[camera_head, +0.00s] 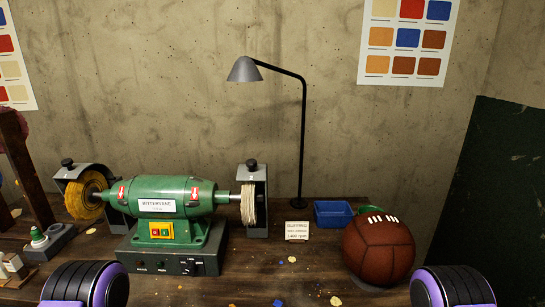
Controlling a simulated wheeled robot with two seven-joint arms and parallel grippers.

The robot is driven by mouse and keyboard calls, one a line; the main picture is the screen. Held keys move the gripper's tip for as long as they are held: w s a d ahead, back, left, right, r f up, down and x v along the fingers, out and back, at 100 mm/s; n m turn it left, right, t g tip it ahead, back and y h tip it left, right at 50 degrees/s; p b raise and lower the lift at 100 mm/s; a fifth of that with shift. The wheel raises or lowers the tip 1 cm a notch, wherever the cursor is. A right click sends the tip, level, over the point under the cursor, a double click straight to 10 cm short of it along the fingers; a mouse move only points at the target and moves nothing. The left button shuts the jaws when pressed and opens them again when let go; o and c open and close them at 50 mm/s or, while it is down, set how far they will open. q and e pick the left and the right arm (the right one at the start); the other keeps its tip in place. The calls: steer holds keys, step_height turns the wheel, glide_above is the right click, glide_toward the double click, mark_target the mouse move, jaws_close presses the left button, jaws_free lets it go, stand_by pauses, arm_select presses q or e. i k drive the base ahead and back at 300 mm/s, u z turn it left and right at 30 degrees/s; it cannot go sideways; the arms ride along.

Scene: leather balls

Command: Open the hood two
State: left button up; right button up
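The green buffing machine (168,205) stands on the workbench, with a wheel at each end of its shaft. The right grey hood (258,185) stands upright around the pale cloth wheel (248,204) and has a black knob (251,164) on top. The left grey hood (72,178) is around the yellow wheel (88,196) and also has a black knob. I cannot read a clear number on either hood. Only black and purple parts of my arms show at the lower left and lower right edges. Both grippers are out of view, and nothing touches the hoods.
A brown leather ball (379,250) sits at the right front. A blue tray (333,213), a small sign (297,231) and a lamp (303,140) stand behind it. Bottles (39,238) and a wooden rack (22,165) are at the left. The bench centre front is mostly clear.

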mark_target(251, 171)
steer(key=k, duration=1.05)
steer(key=z, duration=1.15)
steer(key=i, duration=0.7)
steer(key=u, duration=0.55)
steer(key=i, duration=0.6)
steer(key=u, duration=0.65)
